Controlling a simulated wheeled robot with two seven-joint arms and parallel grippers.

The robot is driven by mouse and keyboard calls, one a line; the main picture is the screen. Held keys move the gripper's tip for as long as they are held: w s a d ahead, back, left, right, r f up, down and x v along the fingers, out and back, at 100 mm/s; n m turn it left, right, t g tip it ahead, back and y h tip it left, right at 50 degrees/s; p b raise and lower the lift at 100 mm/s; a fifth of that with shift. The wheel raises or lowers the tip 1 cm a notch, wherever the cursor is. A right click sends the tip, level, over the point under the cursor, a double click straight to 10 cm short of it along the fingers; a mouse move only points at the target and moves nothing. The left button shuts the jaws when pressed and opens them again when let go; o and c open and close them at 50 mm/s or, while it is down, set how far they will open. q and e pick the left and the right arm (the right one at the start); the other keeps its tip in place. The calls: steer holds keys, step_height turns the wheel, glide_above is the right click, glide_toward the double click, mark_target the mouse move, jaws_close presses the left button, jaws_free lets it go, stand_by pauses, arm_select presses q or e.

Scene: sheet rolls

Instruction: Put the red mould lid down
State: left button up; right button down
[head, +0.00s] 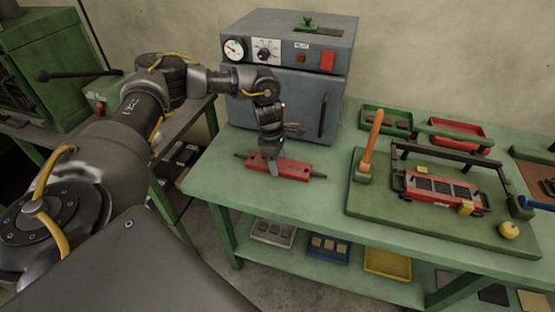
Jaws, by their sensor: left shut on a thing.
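The red mould lid (294,171) is a long red bar with dark pins at both ends. It is at the left part of the green table (225,185), in front of the grey oven. My left gripper (274,168) points down and is shut on the lid near its middle. I cannot tell whether the lid touches the table top or hangs just above it. A red mould body (440,188) with dark slots sits on the green board to the right, under a dark frame. My right gripper is not in view.
The grey oven (285,100) with dials stands behind the lid. An orange upright handle (371,140) and a yellow knob (509,230) are on the green board (400,214). Green (385,122) and red trays (458,132) lie behind it. Bare table lies between lid and board.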

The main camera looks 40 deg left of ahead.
arm_select(q)
steer(key=shift+d, duration=0.1)
steer(key=shift+f, duration=0.1)
steer(key=o, duration=1.6)
steer(key=shift+c, duration=0.2)
